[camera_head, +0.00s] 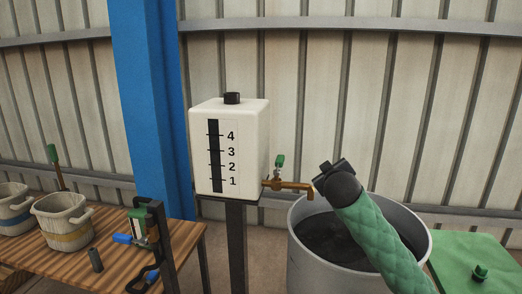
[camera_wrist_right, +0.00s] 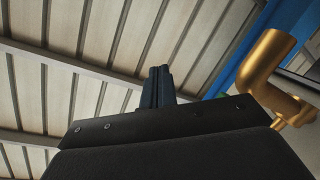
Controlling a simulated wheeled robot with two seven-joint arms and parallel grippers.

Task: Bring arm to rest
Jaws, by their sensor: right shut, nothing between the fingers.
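My right arm (camera_head: 375,230), in a green quilted sleeve, rises from the lower right of the head view over the grey metal drum (camera_head: 418,240). Its black wrist and gripper end is close to the brass tap (camera_head: 292,185) on the white tank. In the right wrist view my right gripper (camera_wrist_right: 158,75) has its dark fingers together with nothing between them. The brass tap (camera_wrist_right: 268,75) shows large at the right there, apart from the fingers. My left gripper is in neither view.
The white tank (camera_head: 250,140), marked 1 to 4, stands on a dark post (camera_head: 236,245). A wooden table (camera_head: 190,236) at left holds pots (camera_head: 62,222) and a black-framed tool (camera_head: 160,240). A green surface (camera_head: 455,255) lies right of the drum. A blue column (camera_head: 150,100) stands behind.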

